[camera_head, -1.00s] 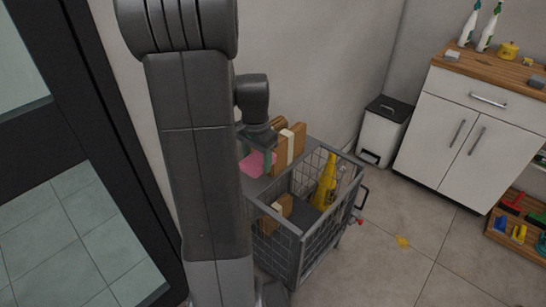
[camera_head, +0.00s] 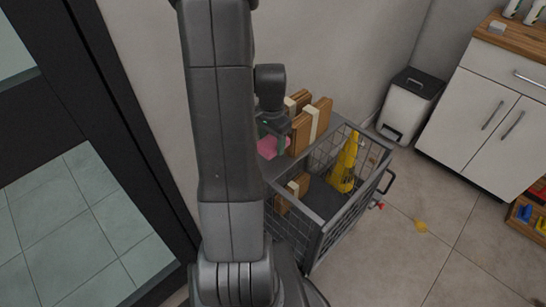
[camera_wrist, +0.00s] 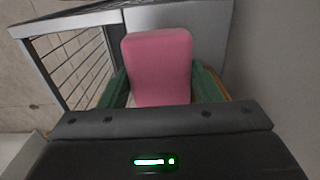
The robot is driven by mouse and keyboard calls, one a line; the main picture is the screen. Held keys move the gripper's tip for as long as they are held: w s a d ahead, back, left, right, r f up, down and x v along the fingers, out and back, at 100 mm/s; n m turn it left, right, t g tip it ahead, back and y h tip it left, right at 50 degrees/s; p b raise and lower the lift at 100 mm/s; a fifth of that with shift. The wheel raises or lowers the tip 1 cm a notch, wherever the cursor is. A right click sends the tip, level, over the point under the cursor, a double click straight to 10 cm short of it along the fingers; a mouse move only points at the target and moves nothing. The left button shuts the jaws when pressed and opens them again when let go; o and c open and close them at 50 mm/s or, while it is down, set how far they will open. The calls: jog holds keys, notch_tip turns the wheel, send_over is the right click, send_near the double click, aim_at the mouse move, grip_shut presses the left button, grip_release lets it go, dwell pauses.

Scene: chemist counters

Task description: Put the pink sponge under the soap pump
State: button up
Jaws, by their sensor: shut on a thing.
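The pink sponge (camera_head: 267,147) is between the fingers of my gripper (camera_head: 272,131), by the back left of the wire cart. In the wrist view the sponge (camera_wrist: 158,65) stands out between the two green fingers of my gripper (camera_wrist: 160,88), which are shut on its sides. My arm hides part of the gripper in the head view. No soap pump can be made out for sure. Two white bottles (camera_head: 512,8) on the wooden counter top at the upper right are cut off by the picture's edge.
A white bin (camera_head: 409,105) and white cabinet (camera_head: 480,115) stand to the right.

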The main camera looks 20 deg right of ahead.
aim_at(272, 164)
notch_tip(272, 164, down, 7)
jog(key=shift+f+b, duration=0.2)
jog(key=shift+b, duration=0.3)
jog(key=shift+f, duration=0.1)
jog(key=o, duration=0.9)
jog(key=shift+o, duration=0.2)
